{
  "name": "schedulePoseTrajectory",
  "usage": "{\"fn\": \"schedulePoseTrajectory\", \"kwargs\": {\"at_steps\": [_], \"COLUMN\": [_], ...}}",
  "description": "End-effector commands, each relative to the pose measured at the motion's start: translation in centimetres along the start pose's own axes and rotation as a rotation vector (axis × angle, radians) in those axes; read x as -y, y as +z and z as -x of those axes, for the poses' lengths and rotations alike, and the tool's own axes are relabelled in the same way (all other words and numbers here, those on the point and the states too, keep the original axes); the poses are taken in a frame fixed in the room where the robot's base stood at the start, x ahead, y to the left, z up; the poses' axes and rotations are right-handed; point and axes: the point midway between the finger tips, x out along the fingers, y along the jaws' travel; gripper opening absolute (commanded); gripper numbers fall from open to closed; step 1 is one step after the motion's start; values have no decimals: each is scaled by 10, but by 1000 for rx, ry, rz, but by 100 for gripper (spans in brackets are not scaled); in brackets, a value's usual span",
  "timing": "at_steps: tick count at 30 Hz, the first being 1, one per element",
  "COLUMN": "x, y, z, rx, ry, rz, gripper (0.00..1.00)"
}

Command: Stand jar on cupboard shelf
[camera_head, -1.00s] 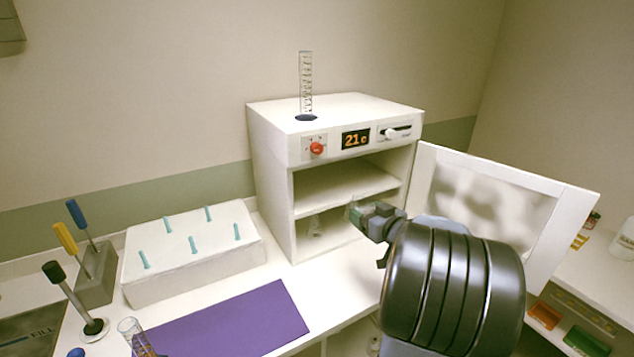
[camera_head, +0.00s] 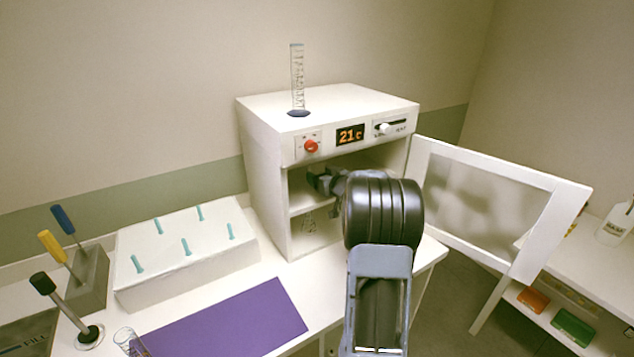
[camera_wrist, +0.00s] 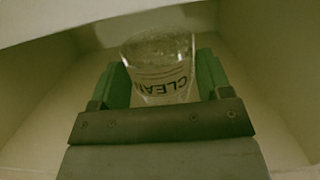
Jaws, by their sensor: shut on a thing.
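A clear glass jar (camera_wrist: 160,65) with "CLEAN" lettering sits between the green fingers of my gripper (camera_wrist: 163,85) in the wrist view. The gripper is shut on it. In the head view my gripper (camera_head: 322,181) reaches through the open front of the white cupboard (camera_head: 265,185), at the level of the middle shelf (camera_head: 298,203). The jar is hidden there by my arm. The wrist view shows cupboard walls around the jar; I cannot tell whether its base touches the shelf.
The cupboard door (camera_head: 490,200) stands open to the right of my arm. A measuring cylinder (camera_head: 297,80) stands on top. A white peg block (camera_head: 185,255) and purple mat (camera_head: 225,320) lie to the left.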

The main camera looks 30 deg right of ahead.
Motion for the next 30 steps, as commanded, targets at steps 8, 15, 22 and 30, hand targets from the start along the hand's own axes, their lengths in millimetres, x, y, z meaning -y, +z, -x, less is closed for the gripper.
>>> {"fn": "schedulePoseTrajectory", "kwargs": {"at_steps": [8, 15, 22, 30], "x": [1, 2, 2, 2], "y": [5, 30, 33, 37], "z": [-14, -18, -18, -19], "rx": [2, 1, -1, 0], "ry": [-2, -3, -3, -3], "rz": [-3, -2, 0, -1], "gripper": [46, 46, 46, 72]}}
